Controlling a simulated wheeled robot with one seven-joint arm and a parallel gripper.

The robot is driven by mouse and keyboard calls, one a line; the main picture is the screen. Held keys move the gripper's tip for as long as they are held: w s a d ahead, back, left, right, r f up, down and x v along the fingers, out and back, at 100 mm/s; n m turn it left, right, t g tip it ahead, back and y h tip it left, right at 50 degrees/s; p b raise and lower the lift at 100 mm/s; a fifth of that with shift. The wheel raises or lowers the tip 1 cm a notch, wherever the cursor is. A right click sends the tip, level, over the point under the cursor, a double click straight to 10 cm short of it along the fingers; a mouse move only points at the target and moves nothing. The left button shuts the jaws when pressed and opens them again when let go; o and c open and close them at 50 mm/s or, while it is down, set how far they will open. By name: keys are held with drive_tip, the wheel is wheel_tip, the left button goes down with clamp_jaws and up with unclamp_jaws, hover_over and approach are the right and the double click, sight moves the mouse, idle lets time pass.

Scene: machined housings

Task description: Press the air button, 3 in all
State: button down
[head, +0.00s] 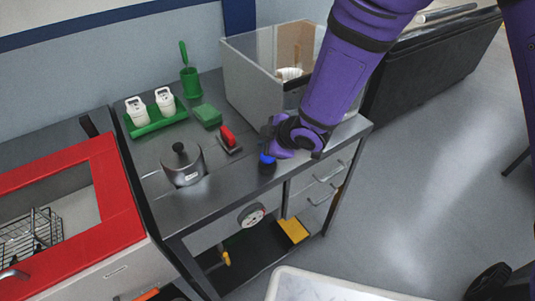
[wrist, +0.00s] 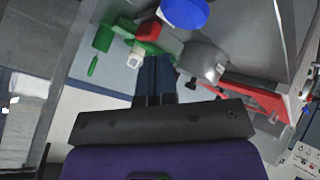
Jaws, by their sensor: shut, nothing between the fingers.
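The air button is a round blue cap (head: 267,158) on a dark base near the front edge of the steel bench. In the wrist view the blue cap (wrist: 185,12) is cut by the top edge, a little beyond and right of my fingertips. My gripper (wrist: 156,60) is shut with nothing in its fingers. In the head view my gripper (head: 276,146) is at the button, just above and behind it in the picture. My wrist hides the fingertips there, so I cannot tell whether they touch the cap.
A metal pot (head: 182,164) stands left of the button and a red-handled tool (head: 229,139) lies behind it. A green tray (head: 155,118) with white containers, a green block (head: 207,115) and a grey clear-fronted box (head: 250,88) stand farther back. A red-framed basin (head: 120,195) is at left.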

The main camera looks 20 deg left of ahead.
drive_tip(key=shift+r, duration=1.85)
idle(1.1)
